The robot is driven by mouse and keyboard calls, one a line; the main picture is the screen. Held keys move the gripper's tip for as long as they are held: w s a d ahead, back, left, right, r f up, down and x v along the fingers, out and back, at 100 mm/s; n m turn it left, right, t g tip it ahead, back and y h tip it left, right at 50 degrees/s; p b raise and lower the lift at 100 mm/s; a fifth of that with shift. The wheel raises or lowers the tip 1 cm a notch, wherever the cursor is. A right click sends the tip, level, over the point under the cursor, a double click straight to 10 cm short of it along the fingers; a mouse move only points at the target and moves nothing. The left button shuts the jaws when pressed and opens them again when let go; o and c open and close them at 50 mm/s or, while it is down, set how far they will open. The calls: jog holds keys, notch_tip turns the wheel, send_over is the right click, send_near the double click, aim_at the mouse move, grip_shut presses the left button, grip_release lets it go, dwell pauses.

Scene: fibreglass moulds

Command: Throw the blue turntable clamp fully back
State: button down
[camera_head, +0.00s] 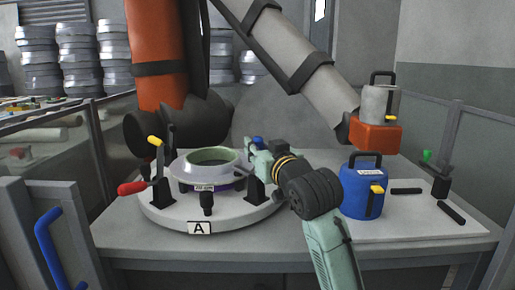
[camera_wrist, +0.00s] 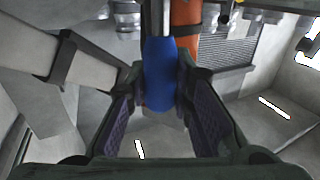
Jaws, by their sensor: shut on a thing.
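The blue clamp handle (camera_head: 258,140) is at the right side of the white turntable (camera_head: 165,221), above a black bracket (camera_head: 255,190). My gripper (camera_head: 257,150) is at this handle, and the arm reaches in from the front right. In the wrist view the blue handle (camera_wrist: 160,70) stands between the two fingers of my gripper (camera_wrist: 159,88), which are shut on it. A metal rod runs up from the handle there. In the head view my gripper covers most of the handle and the clamp's arm.
A pale ring mould (camera_head: 208,158) sits on the turntable, with an "A" plate in front. Red (camera_head: 132,187) and yellow (camera_head: 155,140) handles stand at its left. A blue can (camera_head: 362,190) and an orange-based container (camera_head: 376,134) are right of my arm.

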jog(key=shift+f, duration=0.1)
jog(key=s+d+f+m+t+b, duration=0.1)
jog(key=b, duration=0.2)
jog(key=shift+t, duration=0.4)
jog(key=s+d+m+t+b, duration=0.1)
jog(key=m+t+b, duration=0.1)
jog(key=b, duration=0.1)
jog(key=s+d+f+m+t+h+b, duration=0.1)
jog(key=m+t+b, duration=0.1)
jog(key=t+b, duration=0.1)
jog(key=s+d+f+m+t+b, duration=0.1)
jog(key=m+t+b, duration=0.1)
jog(key=t+b, duration=0.1)
jog(key=shift+d+f+b, duration=0.1)
jog(key=shift+b, duration=0.5)
jog(key=shift+s+h, duration=0.1)
jog(key=shift+h, duration=0.3)
